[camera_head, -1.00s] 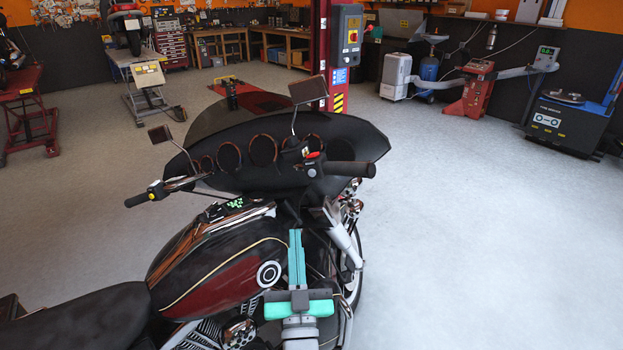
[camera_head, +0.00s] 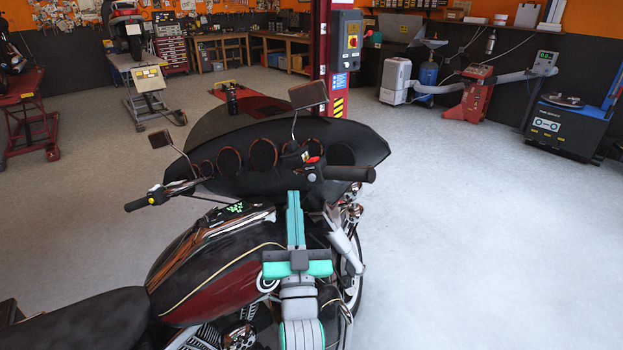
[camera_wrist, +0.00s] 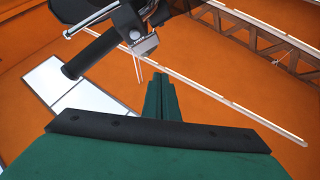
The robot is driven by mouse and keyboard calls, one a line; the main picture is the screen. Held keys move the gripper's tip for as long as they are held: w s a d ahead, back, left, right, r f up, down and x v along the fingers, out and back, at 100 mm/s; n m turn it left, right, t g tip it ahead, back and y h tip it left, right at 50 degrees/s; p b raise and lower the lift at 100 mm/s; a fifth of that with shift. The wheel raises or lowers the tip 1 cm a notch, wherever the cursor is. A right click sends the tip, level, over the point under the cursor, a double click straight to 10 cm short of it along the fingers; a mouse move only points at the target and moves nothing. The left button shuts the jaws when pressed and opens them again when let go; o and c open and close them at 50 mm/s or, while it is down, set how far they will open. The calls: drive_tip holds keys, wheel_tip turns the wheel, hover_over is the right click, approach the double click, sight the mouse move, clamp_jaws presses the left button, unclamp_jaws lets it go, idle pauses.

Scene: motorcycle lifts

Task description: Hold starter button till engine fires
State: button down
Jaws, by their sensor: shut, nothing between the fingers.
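The motorcycle (camera_head: 215,262) stands in front of me, black and dark red with a wide fairing. Its right handlebar grip (camera_head: 347,174) points right, with a switch housing (camera_head: 313,172) at the grip's inner end. A red switch (camera_head: 314,160) shows on top of the housing. The starter button is too small to tell apart. My gripper (camera_head: 294,196) is shut and empty, its fingers pointing up toward the housing from just below and left, apart from it in the picture. In the wrist view the closed fingers (camera_wrist: 160,84) lie below the switch housing (camera_wrist: 144,44), with a visible gap.
A mirror (camera_head: 308,93) on its stalk rises above the housing. The fairing (camera_head: 375,150) lies behind the bar. A red lift post (camera_head: 322,60) with a control box stands beyond it. Open floor (camera_head: 480,220) lies to the right.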

drive_tip(key=w+d+f, duration=0.1)
drive_tip(key=w+d, duration=0.2)
drive_tip(key=w, duration=0.3)
drive_tip(key=shift+w, duration=0.35)
idle(1.9)
drive_tip(key=shift+w+d, duration=0.15)
drive_tip(key=shift+w, duration=0.2)
drive_tip(key=shift+w+d+f, duration=0.1)
drive_tip(key=shift+w+d, duration=0.05)
drive_tip(key=shift+w, duration=0.3)
idle(0.8)
drive_tip(key=shift+s, duration=0.1)
drive_tip(key=shift+s+a, duration=0.35)
drive_tip(key=shift+s, duration=0.4)
drive_tip(key=shift+a, duration=0.1)
drive_tip(key=shift+s+a+r, duration=0.15)
drive_tip(key=shift+s+a, duration=0.15)
drive_tip(key=shift+s, duration=0.45)
drive_tip(key=shift+s+a+r, duration=0.1)
drive_tip(key=shift+s+a, duration=0.2)
drive_tip(key=shift+s, duration=0.45)
drive_tip(key=shift+s+a+r, duration=0.15)
drive_tip(key=shift+s+a, duration=0.15)
drive_tip(key=shift+s, duration=0.45)
drive_tip(key=shift+f, duration=0.1)
